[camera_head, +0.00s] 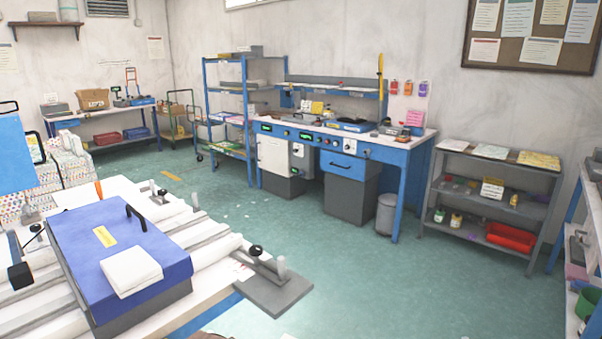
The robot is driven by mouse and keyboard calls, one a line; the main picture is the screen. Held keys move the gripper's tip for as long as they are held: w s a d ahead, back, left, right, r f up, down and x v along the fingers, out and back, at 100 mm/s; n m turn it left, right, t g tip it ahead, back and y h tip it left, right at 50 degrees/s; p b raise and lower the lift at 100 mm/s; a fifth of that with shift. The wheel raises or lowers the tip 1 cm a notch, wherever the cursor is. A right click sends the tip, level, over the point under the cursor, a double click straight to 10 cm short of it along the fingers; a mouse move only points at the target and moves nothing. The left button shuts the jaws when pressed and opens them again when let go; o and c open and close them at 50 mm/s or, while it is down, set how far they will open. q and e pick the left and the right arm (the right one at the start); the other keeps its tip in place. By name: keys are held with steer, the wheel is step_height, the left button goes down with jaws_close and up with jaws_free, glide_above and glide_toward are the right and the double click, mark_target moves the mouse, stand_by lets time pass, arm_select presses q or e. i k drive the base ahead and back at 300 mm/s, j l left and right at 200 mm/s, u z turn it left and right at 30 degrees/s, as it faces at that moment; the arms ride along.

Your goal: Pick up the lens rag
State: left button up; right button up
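A folded white cloth (132,271), which looks like the lens rag, lies flat on the front part of a blue lid. The lid belongs to a blue and grey box (170,255) with a black handle and a small yellow label, on the white work table at the left. Neither of my grippers shows in the head view, so nothing of mine is seen touching the cloth.
Rails and clamps surround the box, with a grey plate (272,290) jutting from the table's right side. A blue workbench (400,155) stands at the back, grey shelves (455,222) at right. Green floor (400,290) between them is mostly clear.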

mark_target(129, 271)
steer(key=u, duration=0.7)
steer(key=i+l+u, duration=0.15)
steer(key=l+u, duration=0.3)
steer(key=i+l+u, duration=0.1)
steer(key=l+u, duration=0.55)
steer(key=l, duration=0.8)
